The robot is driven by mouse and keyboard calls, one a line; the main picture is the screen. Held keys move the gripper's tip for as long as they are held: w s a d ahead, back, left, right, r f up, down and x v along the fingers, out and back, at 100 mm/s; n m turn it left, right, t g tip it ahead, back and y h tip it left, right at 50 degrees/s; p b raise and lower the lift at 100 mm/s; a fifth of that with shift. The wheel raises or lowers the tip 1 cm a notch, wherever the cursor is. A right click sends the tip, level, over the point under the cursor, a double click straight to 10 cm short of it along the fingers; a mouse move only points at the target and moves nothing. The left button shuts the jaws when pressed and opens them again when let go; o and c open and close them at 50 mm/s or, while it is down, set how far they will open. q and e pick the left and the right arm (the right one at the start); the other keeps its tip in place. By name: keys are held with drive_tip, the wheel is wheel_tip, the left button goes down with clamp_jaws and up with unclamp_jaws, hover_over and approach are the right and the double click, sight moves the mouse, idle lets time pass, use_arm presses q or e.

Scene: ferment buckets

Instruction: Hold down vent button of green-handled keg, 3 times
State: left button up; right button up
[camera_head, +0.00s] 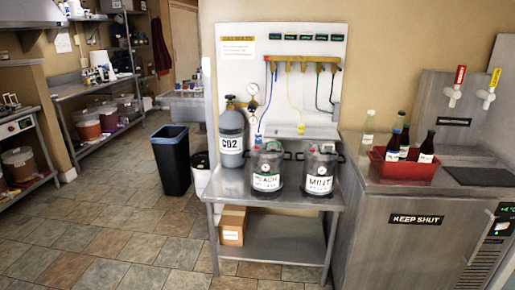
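Two dark metal kegs stand side by side on a steel table. The left keg (267,168) has a white label that seems to read PEACH. The right keg (319,171) has a white label reading MINT. The vent buttons cannot be made out. Neither of my grippers is in view.
A grey CO2 cylinder (231,136) stands left of the kegs on the steel table (237,187). Coloured hoses hang from a yellow manifold (303,60) on the white panel behind. A red crate (396,170) with bottles sits on the cooler at right. Tiled floor (110,245) is clear at left.

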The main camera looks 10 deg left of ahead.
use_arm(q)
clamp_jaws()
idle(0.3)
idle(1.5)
